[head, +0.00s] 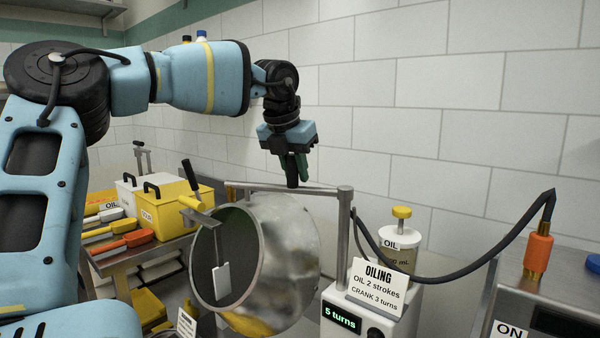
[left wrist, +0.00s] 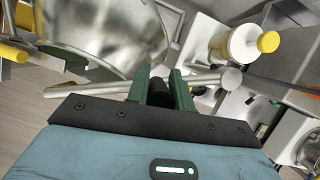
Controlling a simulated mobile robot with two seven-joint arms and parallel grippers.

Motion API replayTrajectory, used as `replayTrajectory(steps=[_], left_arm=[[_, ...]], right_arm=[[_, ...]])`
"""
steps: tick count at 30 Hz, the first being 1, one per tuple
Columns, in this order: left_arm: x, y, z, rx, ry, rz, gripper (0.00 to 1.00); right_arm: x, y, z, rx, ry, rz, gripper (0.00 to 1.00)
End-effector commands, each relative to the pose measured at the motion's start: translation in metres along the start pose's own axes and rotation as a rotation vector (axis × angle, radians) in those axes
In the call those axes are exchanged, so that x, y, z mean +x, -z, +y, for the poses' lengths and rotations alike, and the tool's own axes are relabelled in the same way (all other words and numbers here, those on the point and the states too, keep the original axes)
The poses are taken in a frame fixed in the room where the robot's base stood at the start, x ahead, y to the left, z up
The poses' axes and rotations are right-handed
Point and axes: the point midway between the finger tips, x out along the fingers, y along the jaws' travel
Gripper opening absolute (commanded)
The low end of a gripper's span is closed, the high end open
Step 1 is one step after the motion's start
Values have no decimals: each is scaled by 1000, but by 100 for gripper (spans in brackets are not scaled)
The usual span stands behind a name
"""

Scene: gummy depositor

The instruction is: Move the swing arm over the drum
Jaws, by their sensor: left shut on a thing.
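The swing arm (head: 257,188) is a grey horizontal bar joined to the top of an upright post (head: 344,225). It runs left from the post, above the rim of the metal drum (head: 282,270), whose open mouth faces left. In the left wrist view the bar (left wrist: 95,88) crosses in front of the drum (left wrist: 95,35). My left gripper (head: 294,180) points down and is shut on a black knob (left wrist: 160,91) on the swing arm; its green fingers (left wrist: 161,82) stand on either side of it. My right gripper is not in view.
An oil pump bottle with a yellow top (head: 402,212) and an oiling sign (head: 378,283) stand right of the post. A black hose (head: 465,262) runs to an orange fitting (head: 538,255). A yellow bin (head: 178,205) and scoops (head: 125,240) are on the left bench.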

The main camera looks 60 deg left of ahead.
Motion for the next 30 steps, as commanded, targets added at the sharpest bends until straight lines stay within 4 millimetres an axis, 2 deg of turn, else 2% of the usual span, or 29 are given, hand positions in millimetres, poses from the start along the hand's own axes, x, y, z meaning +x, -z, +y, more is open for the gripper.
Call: replayTrajectory(steps=[1,9,23,24,28,30], left_arm=[[0,1,4,-20,-21,2,0],[-2,5,4,-87,-46,3,0],[0,7,2,-95,-48,9,0],[0,7,2,-95,-47,9,26],[0,6,2,-94,-45,7,44],[-1,6,1,-94,-44,6,44]], right_arm=[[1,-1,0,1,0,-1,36],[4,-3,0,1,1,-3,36],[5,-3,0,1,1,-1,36],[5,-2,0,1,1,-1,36],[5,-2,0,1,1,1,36],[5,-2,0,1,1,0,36]])
